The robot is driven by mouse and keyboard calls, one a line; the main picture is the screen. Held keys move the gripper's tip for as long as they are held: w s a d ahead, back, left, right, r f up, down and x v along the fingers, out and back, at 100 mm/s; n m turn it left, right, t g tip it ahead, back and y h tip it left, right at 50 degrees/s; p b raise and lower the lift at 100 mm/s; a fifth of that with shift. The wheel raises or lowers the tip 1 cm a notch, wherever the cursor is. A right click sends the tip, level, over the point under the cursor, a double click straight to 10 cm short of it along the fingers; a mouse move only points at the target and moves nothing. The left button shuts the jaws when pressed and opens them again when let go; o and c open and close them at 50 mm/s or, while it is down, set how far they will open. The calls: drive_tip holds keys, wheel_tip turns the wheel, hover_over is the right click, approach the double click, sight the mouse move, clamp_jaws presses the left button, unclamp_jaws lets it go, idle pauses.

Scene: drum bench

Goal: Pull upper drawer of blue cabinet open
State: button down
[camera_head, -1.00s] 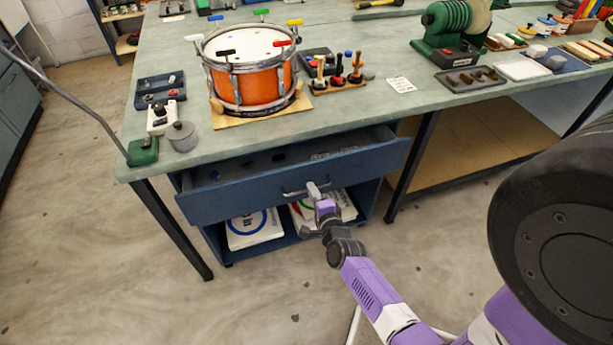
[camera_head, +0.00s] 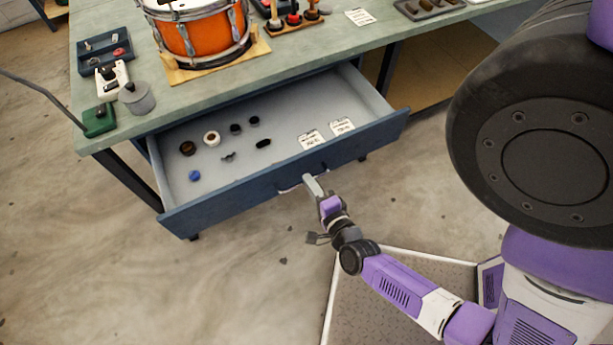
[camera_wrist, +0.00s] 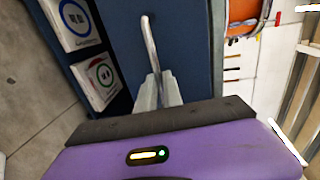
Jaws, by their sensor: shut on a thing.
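The upper drawer (camera_head: 270,180) of the blue cabinet stands well open in the head view, under the bench. Its light inside shows several small round and dark parts and two white labels. My gripper (camera_head: 312,184) is at the middle of the drawer front, shut on the metal bar handle (camera_head: 288,188). In the wrist view the gripper fingers (camera_wrist: 158,90) close around the handle (camera_wrist: 149,40) against the blue drawer front (camera_wrist: 185,45). The handle part between the fingers is hidden.
The bench top (camera_head: 215,95) above holds an orange drum (camera_head: 200,38) on a wooden board, a blue tray (camera_head: 104,50) and a green-based lamp (camera_head: 98,120). White boxes (camera_wrist: 75,22) lie in the open space below the drawer. The floor left of the drawer is clear.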

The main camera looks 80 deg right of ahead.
drive_tip(key=shift+a, duration=0.1)
drive_tip(key=c, duration=1.5)
unclamp_jaws()
drive_tip(key=v, duration=0.7)
drive_tip(key=shift+s+a+b, duration=0.25)
drive_tip(key=shift+s+b, duration=0.05)
drive_tip(key=shift+b, duration=0.05)
drive_tip(key=shift+r, duration=0.1)
